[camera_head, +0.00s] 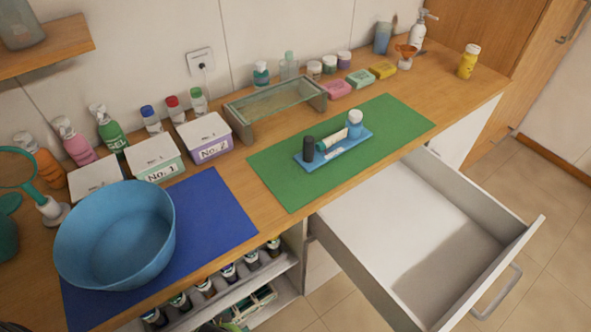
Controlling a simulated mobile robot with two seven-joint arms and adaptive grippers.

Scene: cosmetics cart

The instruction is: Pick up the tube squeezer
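I cannot pick out a tube squeezer with certainty. A small blue tray (346,150) lies on the green mat (405,118). On it are a black cylinder (308,149), a pale tube (332,140) lying at a slant, and a white-capped blue jar (355,125). The pulled-out drawer (508,238) at the right looks empty inside. Neither of my grippers shows in the head view.
A large blue basin (115,235) stands partly on the blue mat (215,212) at left. Lidded boxes (154,158), bottles and a glass-topped stand (275,100) line the back. Several bottles and green items (240,314) sit on shelves below. The green mat is mostly clear.

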